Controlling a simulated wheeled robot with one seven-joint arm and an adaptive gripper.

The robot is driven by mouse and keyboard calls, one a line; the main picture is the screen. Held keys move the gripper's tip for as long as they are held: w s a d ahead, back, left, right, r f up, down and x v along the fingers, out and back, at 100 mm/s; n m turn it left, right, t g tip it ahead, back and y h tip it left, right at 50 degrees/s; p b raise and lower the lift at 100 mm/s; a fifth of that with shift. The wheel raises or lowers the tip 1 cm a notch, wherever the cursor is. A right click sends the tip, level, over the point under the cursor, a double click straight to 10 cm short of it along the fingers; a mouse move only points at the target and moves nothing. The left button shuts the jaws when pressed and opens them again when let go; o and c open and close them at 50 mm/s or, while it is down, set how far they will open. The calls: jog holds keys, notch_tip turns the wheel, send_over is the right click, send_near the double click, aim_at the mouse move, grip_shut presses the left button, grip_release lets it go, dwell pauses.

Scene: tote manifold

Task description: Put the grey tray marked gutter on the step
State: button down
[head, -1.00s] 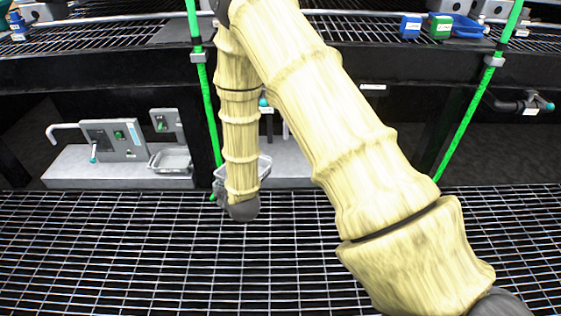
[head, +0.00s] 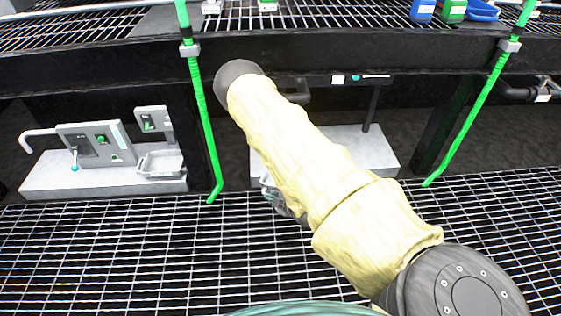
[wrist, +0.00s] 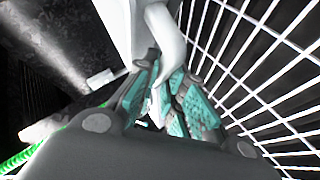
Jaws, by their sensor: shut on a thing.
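My gripper (head: 276,196) shows only in part in the head view, low behind my forearm, in front of the middle grey step (head: 350,145). In the wrist view its teal-padded fingers (wrist: 160,105) are closed around a pale grey piece (wrist: 170,45), seemingly the grey tray. Its shape and any gutter marking are hidden or unreadable. My arm hides the held tray in the head view. Another grey tray (head: 160,165) sits on the left grey step (head: 100,183).
A grey panel unit (head: 98,143) with a bent pipe stands on the left step. Green posts (head: 205,130) and (head: 475,110) flank the middle bay under a dark beam (head: 330,50). Grating (head: 120,250) covers the floor. Blue and green bins (head: 453,10) stand on the upper shelf.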

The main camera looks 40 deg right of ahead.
jog(key=w+d+b, duration=0.2)
jog(key=w, duration=0.2)
jog(key=w+d+f+b, duration=0.1)
jog(key=w+d+b, duration=0.1)
jog(key=w, duration=0.3)
jog(key=w+d+b, duration=0.2)
jog(key=w+d, duration=0.1)
jog(key=w, duration=0.1)
jog(key=shift+w+d+f, duration=0.15)
jog(key=shift+d+f, duration=0.15)
jog(key=shift+d, duration=0.05)
jog(key=f+b, duration=0.3)
jog(key=shift+w+d+f, duration=0.15)
jog(key=shift+w+f, duration=0.05)
jog(key=shift+f, duration=0.05)
jog(key=c, duration=1.5)
grip_release()
jog(key=shift+r, duration=0.1)
